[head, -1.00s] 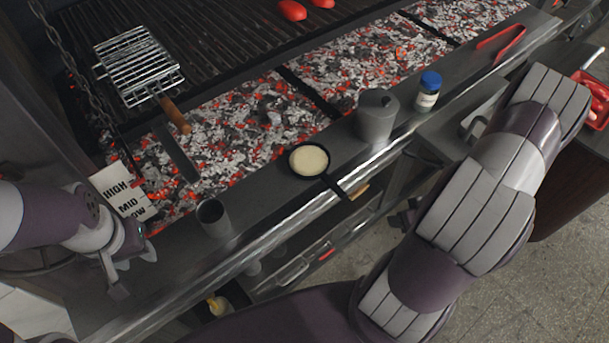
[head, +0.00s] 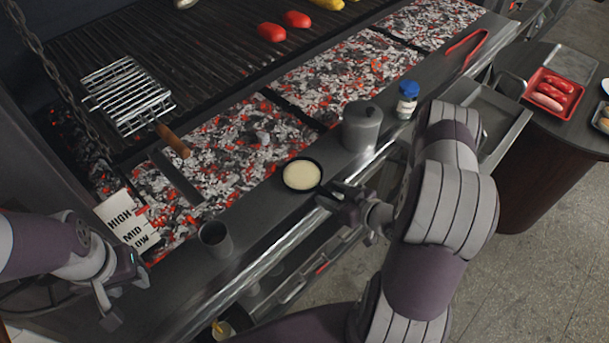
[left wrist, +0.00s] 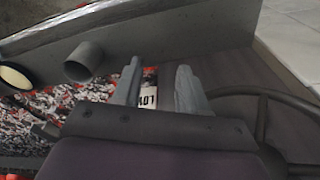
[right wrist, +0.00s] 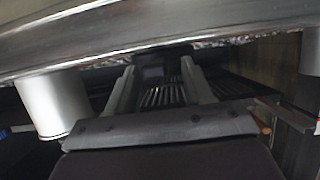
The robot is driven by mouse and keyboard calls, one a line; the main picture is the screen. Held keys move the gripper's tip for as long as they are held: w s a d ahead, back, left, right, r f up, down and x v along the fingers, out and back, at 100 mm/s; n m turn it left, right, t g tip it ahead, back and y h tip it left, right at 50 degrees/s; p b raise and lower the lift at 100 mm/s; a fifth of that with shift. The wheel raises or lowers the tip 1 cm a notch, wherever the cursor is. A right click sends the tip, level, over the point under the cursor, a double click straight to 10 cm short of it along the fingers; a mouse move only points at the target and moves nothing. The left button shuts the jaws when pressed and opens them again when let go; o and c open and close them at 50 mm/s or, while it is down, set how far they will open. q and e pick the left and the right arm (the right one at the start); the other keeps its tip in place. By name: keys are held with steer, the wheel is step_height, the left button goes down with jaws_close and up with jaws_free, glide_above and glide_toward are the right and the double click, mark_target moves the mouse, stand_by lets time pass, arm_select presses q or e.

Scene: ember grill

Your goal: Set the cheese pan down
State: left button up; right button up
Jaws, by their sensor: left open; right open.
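The cheese pan (head: 302,174), a small black pan filled with pale yellow cheese, sits level on the steel ledge (head: 262,200) in front of the embers. Its handle side is covered by my right gripper (head: 328,197), which is open. In the right wrist view, a dark shape stands between and beyond the open fingers (right wrist: 160,85); I cannot tell whether it is the pan's handle. The pan also shows at the edge of the left wrist view (left wrist: 14,78). My left gripper (head: 108,305) is open and empty at the lower left, well away from the pan.
A grey cup (head: 215,239) stands left of the pan and a lidded grey pot (head: 361,128) right of it. Glowing embers (head: 230,150) are directly behind the ledge.

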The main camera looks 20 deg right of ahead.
mark_target(313, 185)
steer(key=shift+x, duration=1.15)
steer(key=shift+s, duration=0.1)
jaws_close()
steer(key=shift+r, duration=0.1)
